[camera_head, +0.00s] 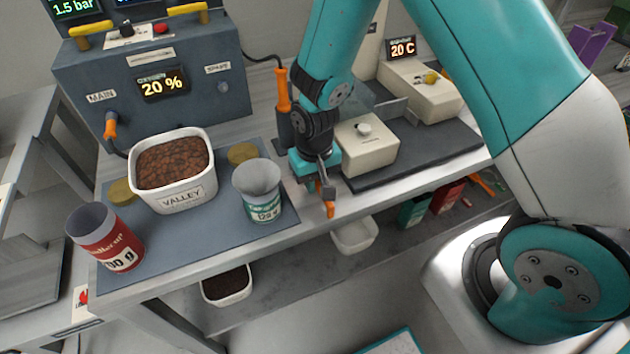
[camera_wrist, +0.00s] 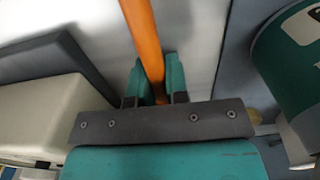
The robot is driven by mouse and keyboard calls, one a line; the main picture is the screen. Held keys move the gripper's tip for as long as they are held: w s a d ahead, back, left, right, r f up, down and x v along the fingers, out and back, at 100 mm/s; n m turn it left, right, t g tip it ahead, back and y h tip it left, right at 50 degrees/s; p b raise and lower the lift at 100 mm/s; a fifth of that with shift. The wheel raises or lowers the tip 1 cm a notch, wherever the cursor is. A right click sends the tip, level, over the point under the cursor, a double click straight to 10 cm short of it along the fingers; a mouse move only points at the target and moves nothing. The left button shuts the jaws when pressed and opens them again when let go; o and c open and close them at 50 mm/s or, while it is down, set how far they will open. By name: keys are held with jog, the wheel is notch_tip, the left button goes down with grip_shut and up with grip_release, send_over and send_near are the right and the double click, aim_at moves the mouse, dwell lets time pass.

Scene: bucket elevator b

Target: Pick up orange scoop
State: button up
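The orange scoop's handle end (camera_head: 330,209) shows just below my gripper (camera_head: 324,186) at the front edge of the bench in the head view. In the wrist view, the orange handle (camera_wrist: 146,40) runs between the two teal fingers of my gripper (camera_wrist: 155,82). The fingers sit close on both sides of it with no clear gap, so my gripper looks shut on the handle. The rest of the scoop is hidden or out of view. Whether it still rests on the bench cannot be told.
A white VALLEY tub (camera_head: 178,197) of brown granules, a red cup (camera_head: 105,240) and a teal-white cup (camera_head: 262,205) stand left on a grey mat. White-beige boxes (camera_head: 367,150) stand right of my gripper. An upright orange-handled tool (camera_head: 283,90) stands behind.

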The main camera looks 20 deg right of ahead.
grip_shut()
jog(key=shift+r, duration=0.1)
notch_tip(320, 180, up, 20)
dwell(0.3)
dwell(1.1)
